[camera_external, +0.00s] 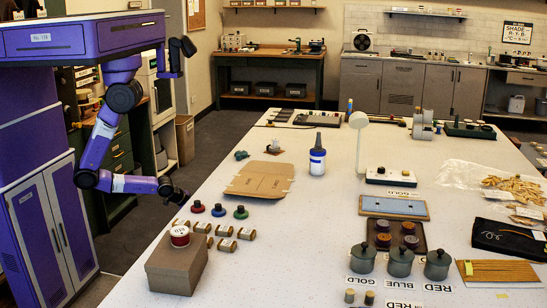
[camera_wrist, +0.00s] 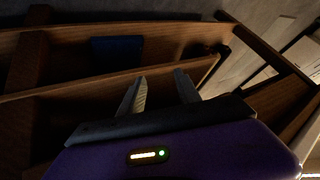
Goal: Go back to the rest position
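My purple arm reaches down at the left in the external view. My gripper (camera_external: 178,196) is at the left edge of the white table, beyond the brown box (camera_external: 176,265) and left of the row of small red, blue and green pieces. In the wrist view the two fingers of my gripper (camera_wrist: 160,84) stand apart with nothing between them. Behind them are dark wooden boards (camera_wrist: 60,75) and a dark blue object (camera_wrist: 117,49).
The white table (camera_external: 290,255) carries a cardboard sheet (camera_external: 260,181), a blue-and-white bottle (camera_external: 317,160), small jars and lidded pots (camera_external: 400,262). A red-rimmed spool (camera_external: 180,235) sits on the brown box. Purple cabinet parts stand left. Grey floor (camera_external: 215,160) is open behind the arm.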

